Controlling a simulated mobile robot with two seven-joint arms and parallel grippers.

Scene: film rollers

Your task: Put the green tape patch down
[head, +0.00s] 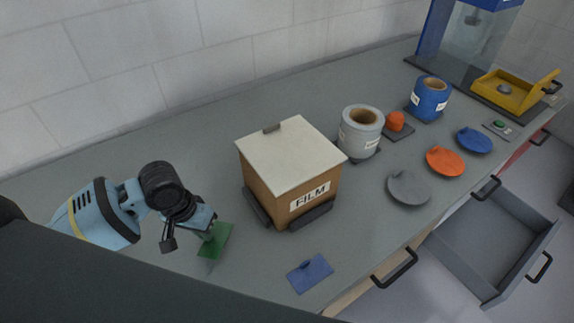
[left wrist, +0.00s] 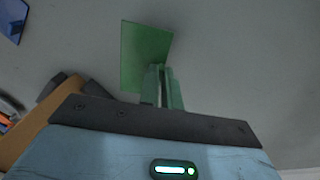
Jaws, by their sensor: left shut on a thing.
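The green tape patch (head: 217,240) is a thin flat green piece at the front left of the grey table. My left gripper (head: 208,236) is shut on it. In the left wrist view the green patch (left wrist: 146,52) extends out beyond the fingertips of my left gripper (left wrist: 160,75), which look green as well. Whether the patch touches the table cannot be told. My right gripper is not in view.
A blue patch (head: 310,273) lies flat near the front edge. The FILM box (head: 291,170) stands right of my left gripper. Rollers and coloured discs stand further right, above an open drawer (head: 494,245). The table between gripper and blue patch is clear.

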